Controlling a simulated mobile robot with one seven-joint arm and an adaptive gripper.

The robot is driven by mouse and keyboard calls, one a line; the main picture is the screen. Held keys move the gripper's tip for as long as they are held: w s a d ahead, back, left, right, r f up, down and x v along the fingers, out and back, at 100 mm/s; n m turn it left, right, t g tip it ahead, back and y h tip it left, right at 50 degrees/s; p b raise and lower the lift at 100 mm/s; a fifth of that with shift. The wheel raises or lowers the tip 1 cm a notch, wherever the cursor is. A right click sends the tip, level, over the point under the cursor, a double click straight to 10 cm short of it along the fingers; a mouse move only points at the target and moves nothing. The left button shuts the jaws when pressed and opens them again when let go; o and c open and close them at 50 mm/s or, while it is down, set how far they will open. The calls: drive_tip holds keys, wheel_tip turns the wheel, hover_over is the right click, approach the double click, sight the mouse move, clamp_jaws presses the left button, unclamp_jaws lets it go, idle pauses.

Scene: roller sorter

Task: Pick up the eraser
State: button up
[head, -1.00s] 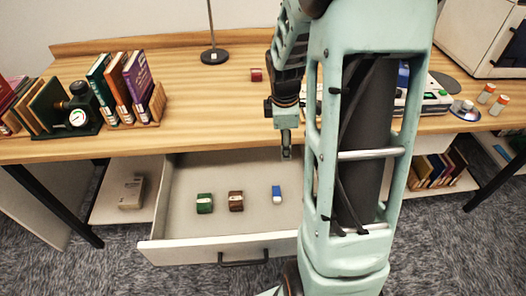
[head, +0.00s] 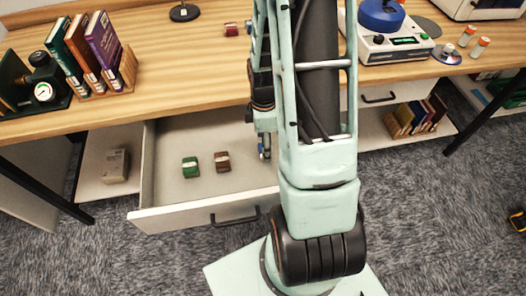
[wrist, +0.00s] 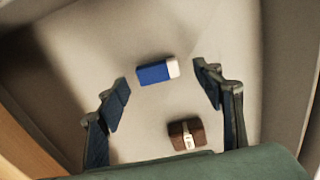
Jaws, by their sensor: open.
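The eraser (wrist: 155,73) is a small block with a blue sleeve and a white end, lying on the drawer floor in the wrist view. My gripper (wrist: 162,78) is open, with one finger on each side of the eraser and gaps between. In the head view my gripper (head: 264,152) is over the right part of the open drawer (head: 190,214). My arm hides most or all of the eraser there.
A brown block with a pale band (wrist: 187,135) lies close to the eraser, and it also shows in the head view (head: 222,162). A green block (head: 190,167) lies left of it. The drawer walls surround them, and the wooden desk (head: 180,80) overhangs the back.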

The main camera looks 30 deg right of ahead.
drive_tip(key=shift+w+f, duration=0.15)
drive_tip(key=shift+f, duration=1.3)
drive_tip(key=c, duration=1.2)
